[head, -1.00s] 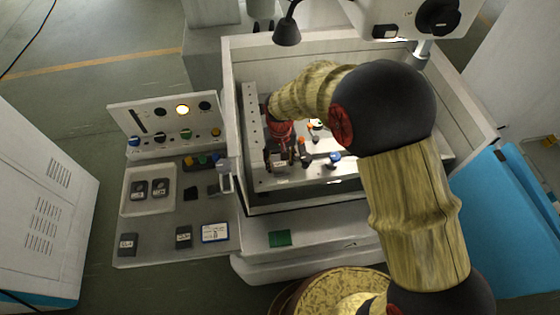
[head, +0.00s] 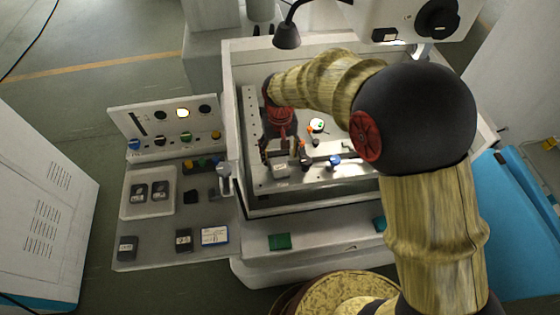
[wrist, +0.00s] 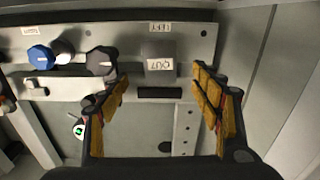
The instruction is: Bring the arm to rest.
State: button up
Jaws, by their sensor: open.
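My gripper (head: 279,150) is inside the open machine tank (head: 232,110), low over its front rail (head: 350,172), partly hidden by my own wrist in the head view. In the wrist view my gripper (wrist: 160,85) is open, its yellow-padded fingers well apart with nothing between the pads. A grey block labelled "OUT" (wrist: 160,62) sits on the rail just beyond the fingertips, apart from both. The same block shows in the head view (head: 281,171), right below the fingers. My arm is bent, with its elbow out to the right over the tank.
Blue (wrist: 40,57) and dark (wrist: 101,60) knobs stand on the rail beside the block. The tank walls enclose my gripper. A side table (head: 140,250) at left holds a tray (head: 150,210) and small blocks. A lamp (head: 286,36) hangs over the tank's back edge.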

jog(key=shift+r, duration=2.45)
jog(key=s+d+r+m+t+b, duration=0.1)
jog(key=s+d+r+b, duration=0.3)
jog(key=s+d, duration=0.6)
jog(key=s+d+r+m+t+b, duration=0.2)
jog(key=s+d+r+t+b, duration=0.2)
jog(key=s+d+b, duration=0.3)
jog(key=shift+s+d+m+t, duration=0.3)
jog(key=shift+s+d, duration=1.7)
jog(key=shift+d, duration=1.5)
